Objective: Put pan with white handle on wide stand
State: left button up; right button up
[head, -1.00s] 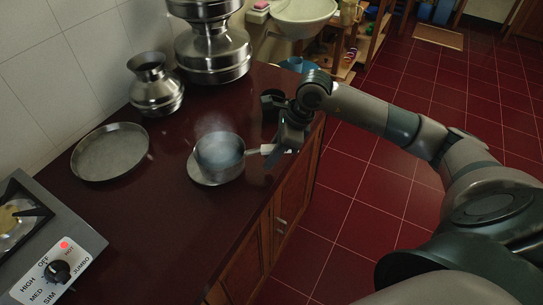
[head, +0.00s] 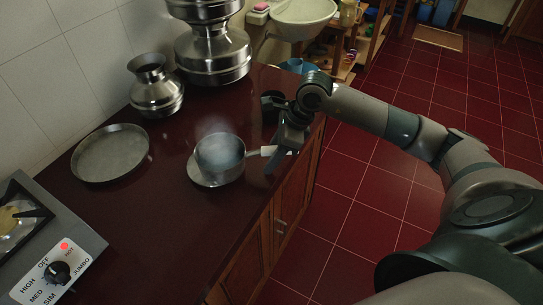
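A steaming metal pan (head: 221,158) has a handle with a white grip (head: 268,151) pointing right. It sits on a small round metal stand (head: 202,178), whose rim shows at its lower left. A wider, round, shallow metal piece (head: 110,152), which looks like the wide stand, lies bare on the counter to the left. My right gripper (head: 279,161) is at the white grip, near the counter's right edge, and covers its outer end. I cannot tell whether its fingers are closed on the grip. My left gripper is not in view.
A small metal pot (head: 156,92) and a large metal vessel (head: 213,55) stand at the back of the dark red counter (head: 150,220). A stove with a knob (head: 58,272) is at the lower left. The counter between pan and wide stand is clear.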

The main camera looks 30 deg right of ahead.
jog(key=p+v, duration=0.3)
jog(key=v, duration=0.9)
jog(key=shift+w, duration=0.1)
dwell(0.5)
